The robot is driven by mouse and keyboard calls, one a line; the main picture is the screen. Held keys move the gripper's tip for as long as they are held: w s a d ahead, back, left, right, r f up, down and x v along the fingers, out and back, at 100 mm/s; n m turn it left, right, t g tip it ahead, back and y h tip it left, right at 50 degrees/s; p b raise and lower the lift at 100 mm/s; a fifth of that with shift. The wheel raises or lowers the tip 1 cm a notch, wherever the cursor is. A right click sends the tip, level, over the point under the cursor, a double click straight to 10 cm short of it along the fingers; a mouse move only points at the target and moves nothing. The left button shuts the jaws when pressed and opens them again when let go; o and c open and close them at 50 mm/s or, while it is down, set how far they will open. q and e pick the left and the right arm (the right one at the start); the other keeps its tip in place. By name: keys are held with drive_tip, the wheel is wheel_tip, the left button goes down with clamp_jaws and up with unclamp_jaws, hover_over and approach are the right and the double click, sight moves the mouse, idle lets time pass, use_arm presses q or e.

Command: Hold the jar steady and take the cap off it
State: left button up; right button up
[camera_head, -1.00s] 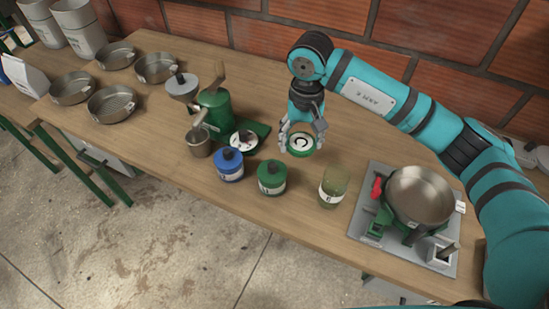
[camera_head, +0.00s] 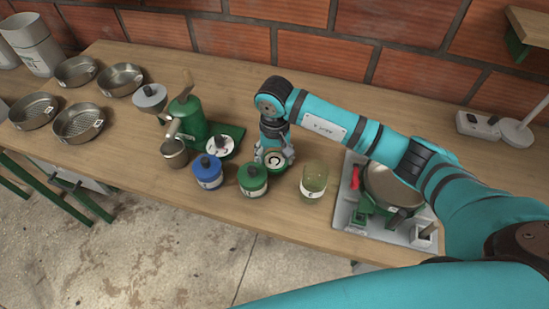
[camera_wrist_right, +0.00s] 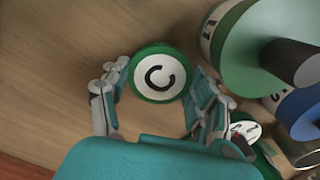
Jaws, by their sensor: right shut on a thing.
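The cap also shows in the head view (camera_head: 274,159), low over the table behind the green canister. I cannot tell whether it touches the table. My left gripper is not in view.
A green canister (camera_head: 252,184) and a blue canister (camera_head: 207,175) stand close to the cap. A green grinder (camera_head: 188,118) is at left, several metal pans (camera_head: 78,122) beyond. A pot (camera_head: 390,187) on a grey base is right of the jar.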

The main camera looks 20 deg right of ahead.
drive_tip(key=shift+f, duration=0.55)
drive_tip(key=shift+f, duration=0.15)
drive_tip(key=o, duration=1.3)
